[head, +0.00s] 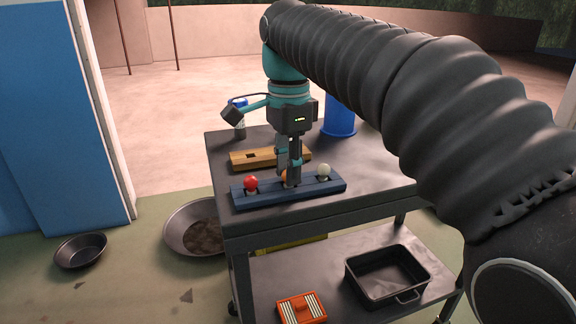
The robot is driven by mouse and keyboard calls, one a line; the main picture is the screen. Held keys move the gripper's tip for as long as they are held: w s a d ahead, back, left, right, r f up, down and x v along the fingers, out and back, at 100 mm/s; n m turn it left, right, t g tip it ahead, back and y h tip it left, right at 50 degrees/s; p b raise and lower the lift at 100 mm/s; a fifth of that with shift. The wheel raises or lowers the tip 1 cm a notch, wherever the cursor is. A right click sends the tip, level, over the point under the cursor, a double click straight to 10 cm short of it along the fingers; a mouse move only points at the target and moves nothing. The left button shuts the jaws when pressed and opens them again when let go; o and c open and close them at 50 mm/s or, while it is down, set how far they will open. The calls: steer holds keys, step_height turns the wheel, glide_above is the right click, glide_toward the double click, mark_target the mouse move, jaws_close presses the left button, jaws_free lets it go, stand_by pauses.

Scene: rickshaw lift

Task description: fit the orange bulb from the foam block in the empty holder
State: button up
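A long dark blue block (314,189) lies near the front of the cart top, with a red bulb (251,183) at its left and a white bulb (324,171) at its right. The orange bulb (285,176) shows only in part between them, behind my gripper's fingers. My gripper (289,181) points down at the middle of the blue block, its fingers at the orange bulb. Whether they press on it cannot be told. Behind lies a tan wooden block (238,162) with a dark square opening (251,156); its right part is partly hidden by my gripper.
A blue cylinder (339,116) and a small bottle (239,128) stand at the back of the dark cart top (377,172). The lower shelf bears a black tray (388,293) and an orange item (302,307). Round pans (81,251) lie on the floor at left.

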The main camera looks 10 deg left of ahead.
steer(key=shift+r+p, duration=1.35)
steer(key=shift+p, duration=0.05)
steer(key=shift+r+p, duration=0.35)
steer(key=shift+r, duration=1.8)
